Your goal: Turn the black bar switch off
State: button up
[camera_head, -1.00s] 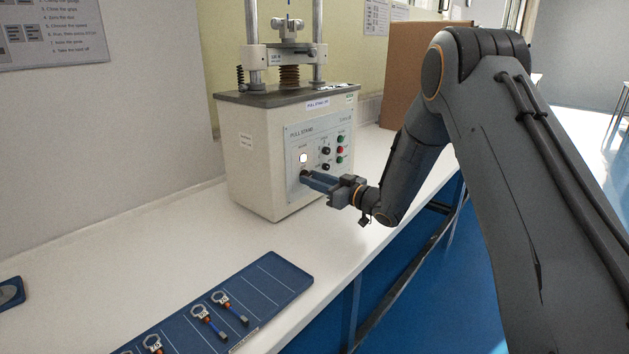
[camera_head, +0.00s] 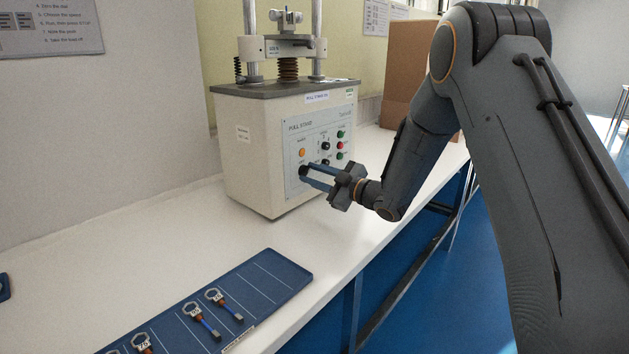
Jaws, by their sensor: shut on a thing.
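The pull stand (camera_head: 262,150) is a cream machine with a grey control panel on its front. The black bar switch (camera_head: 304,169) is at the lower left of that panel, below a round orange lamp (camera_head: 302,152). My gripper (camera_head: 308,176) reaches the panel from the right, with its fingers shut on the switch and rolled at a tilt. The fingers hide most of the switch, so its exact angle is hard to see.
Knobs and green and red buttons (camera_head: 340,146) sit close to the right of my fingers. A blue mat (camera_head: 262,270) with several clamp-like parts lies at the front of the white bench (camera_head: 150,240). A cardboard box (camera_head: 400,75) stands behind my arm.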

jog(key=shift+s+a+f+n+b, duration=0.1)
jog(key=shift+n+b, duration=3.85)
jog(key=shift+n, duration=1.15)
jog(key=o, duration=1)
jog(key=shift+a, duration=0.1)
jog(key=shift+o, duration=0.2)
jog(key=v, duration=0.8)
